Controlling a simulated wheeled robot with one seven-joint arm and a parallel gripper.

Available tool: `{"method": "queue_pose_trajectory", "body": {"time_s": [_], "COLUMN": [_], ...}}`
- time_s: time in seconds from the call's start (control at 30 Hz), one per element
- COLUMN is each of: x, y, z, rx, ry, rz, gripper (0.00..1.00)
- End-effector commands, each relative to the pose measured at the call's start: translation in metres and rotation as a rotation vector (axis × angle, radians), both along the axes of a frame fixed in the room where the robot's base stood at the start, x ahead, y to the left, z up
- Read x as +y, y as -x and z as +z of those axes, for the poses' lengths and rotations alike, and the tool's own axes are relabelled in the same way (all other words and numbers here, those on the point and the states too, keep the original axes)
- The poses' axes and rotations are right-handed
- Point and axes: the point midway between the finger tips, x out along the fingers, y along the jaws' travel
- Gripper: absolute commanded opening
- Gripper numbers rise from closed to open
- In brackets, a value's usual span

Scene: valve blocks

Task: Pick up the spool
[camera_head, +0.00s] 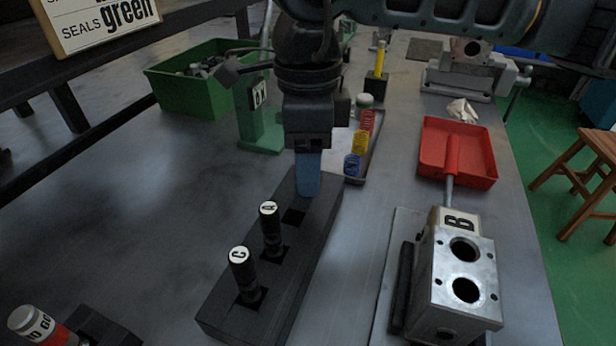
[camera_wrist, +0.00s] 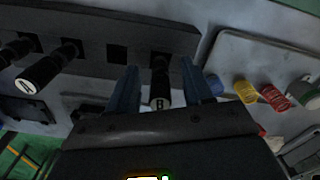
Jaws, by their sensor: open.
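A black rack (camera_head: 273,283) stands on the bench with dark, white-capped spools upright in it. The spool marked C (camera_head: 243,272) is nearest and the spool marked A (camera_head: 270,228) is behind it. Beyond A is an empty square hole (camera_head: 294,215). My gripper (camera_head: 308,180) is lowered over the far end of the rack, fingers pointing down. In the wrist view, the spool marked B (camera_wrist: 159,92) stands between the two open blue fingers (camera_wrist: 160,72); contact cannot be told. In the head view the gripper hides this spool.
A metal valve block marked B (camera_head: 455,280) stands right of the rack. A red tray (camera_head: 458,150) lies behind it. Coloured springs (camera_head: 360,143) and a green stand (camera_head: 260,130) are close to my gripper.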

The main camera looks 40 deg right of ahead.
Motion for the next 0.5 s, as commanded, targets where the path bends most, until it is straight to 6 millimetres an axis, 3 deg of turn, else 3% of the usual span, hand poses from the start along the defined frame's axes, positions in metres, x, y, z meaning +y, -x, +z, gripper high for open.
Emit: {"method": "queue_pose_trajectory", "body": {"time_s": [0.1, 0.37, 0.5], "x": [-0.0001, -0.0002, -0.0002], "y": [0.0002, 0.0, 0.0], "z": [-0.0098, -0.0112, -0.0111], "rx": [0.001, -0.001, -0.001], "ry": [-0.001, 0.001, 0.001], "rz": [0.0, 0.0, 0.0], "gripper": [0.51, 0.5, 0.36]}}
